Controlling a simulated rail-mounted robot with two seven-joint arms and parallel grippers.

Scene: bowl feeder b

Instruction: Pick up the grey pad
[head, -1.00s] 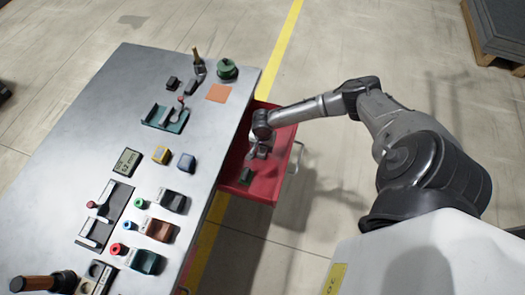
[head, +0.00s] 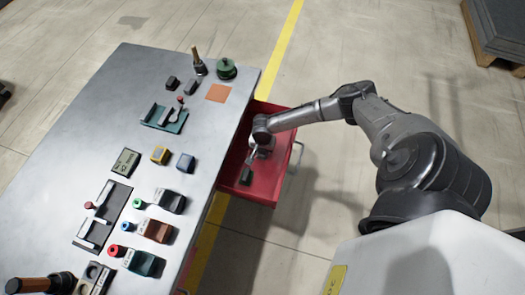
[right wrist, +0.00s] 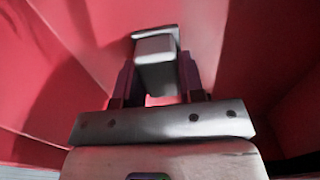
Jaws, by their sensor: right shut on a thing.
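The grey pad (right wrist: 155,48) is a small block with a pale grey face, between the fingers of my right gripper (right wrist: 155,85) in the right wrist view. The gripper is shut on it. In the head view my right gripper (head: 251,160) reaches down into the open red drawer (head: 265,189), and a small dark block (head: 246,175), which looks like the pad, shows at its fingertips. I cannot tell whether the pad still touches the drawer floor. My left gripper is not in view.
The drawer's red walls stand close around the gripper. The metal table (head: 110,95) on the left carries a green round piece (head: 226,69), an orange square (head: 218,93), a teal holder (head: 164,117) and several small blocks. Open floor lies right of the drawer.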

